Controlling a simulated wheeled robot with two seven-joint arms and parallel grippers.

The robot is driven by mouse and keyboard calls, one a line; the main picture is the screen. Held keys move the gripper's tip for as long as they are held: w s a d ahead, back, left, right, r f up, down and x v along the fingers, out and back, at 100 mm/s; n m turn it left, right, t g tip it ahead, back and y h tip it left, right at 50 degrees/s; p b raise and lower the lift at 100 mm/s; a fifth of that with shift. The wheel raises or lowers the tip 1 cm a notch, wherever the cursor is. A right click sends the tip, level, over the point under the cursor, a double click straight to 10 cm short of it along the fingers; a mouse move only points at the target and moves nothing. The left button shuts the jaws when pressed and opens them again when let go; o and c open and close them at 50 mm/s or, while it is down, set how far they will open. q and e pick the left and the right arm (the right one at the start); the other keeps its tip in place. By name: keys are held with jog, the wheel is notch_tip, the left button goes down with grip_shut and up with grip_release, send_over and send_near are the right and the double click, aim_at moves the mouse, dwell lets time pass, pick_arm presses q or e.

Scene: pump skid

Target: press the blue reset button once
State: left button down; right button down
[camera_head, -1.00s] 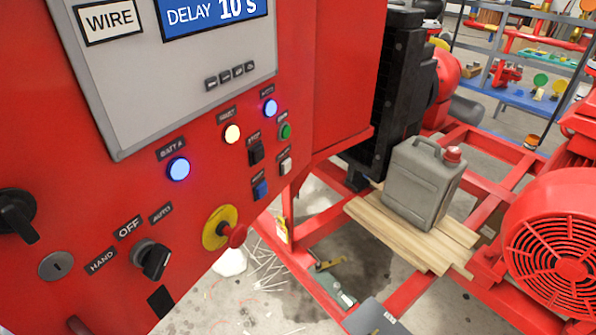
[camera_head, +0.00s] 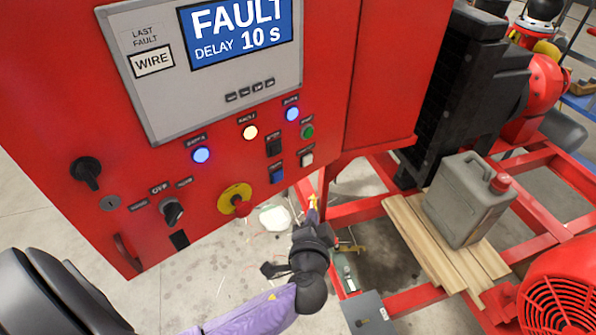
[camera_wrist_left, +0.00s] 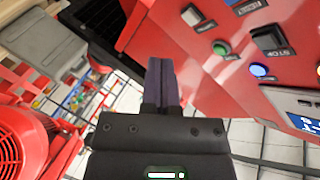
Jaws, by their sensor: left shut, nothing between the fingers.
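The blue reset button (camera_head: 277,174) is a small square rocker low on the right side of the red control panel (camera_head: 150,110), below a black switch. In the left wrist view, only a sliver of the blue button (camera_wrist_left: 233,2) shows at the top edge, by the RESET label. My left gripper (camera_head: 312,205) is shut and empty. It is below and to the right of the button in the head view, apart from it. Its dark purple fingers (camera_wrist_left: 161,75) lie together in the left wrist view. My right gripper is not in view.
Close to the button are a white button (camera_head: 306,158), a green button (camera_head: 308,132) and a black stop switch (camera_head: 273,146). A yellow-collared red emergency stop (camera_head: 236,199) is to the left. A grey can (camera_head: 466,200) stands on planks at the right. The display reads FAULT, DELAY 10 S.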

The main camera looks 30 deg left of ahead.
aim_at(278, 177)
pick_arm(q)
jog(key=shift+w+d+r, duration=0.1)
jog(key=shift+r, duration=0.4)
jog(key=w+a, duration=0.3)
jog(key=a, duration=0.5)
jog(key=shift+a, duration=0.2)
jog(key=shift+a, duration=0.15)
dwell(1.7)
jog(key=shift+w+a, duration=0.1)
jog(key=shift+a, duration=0.15)
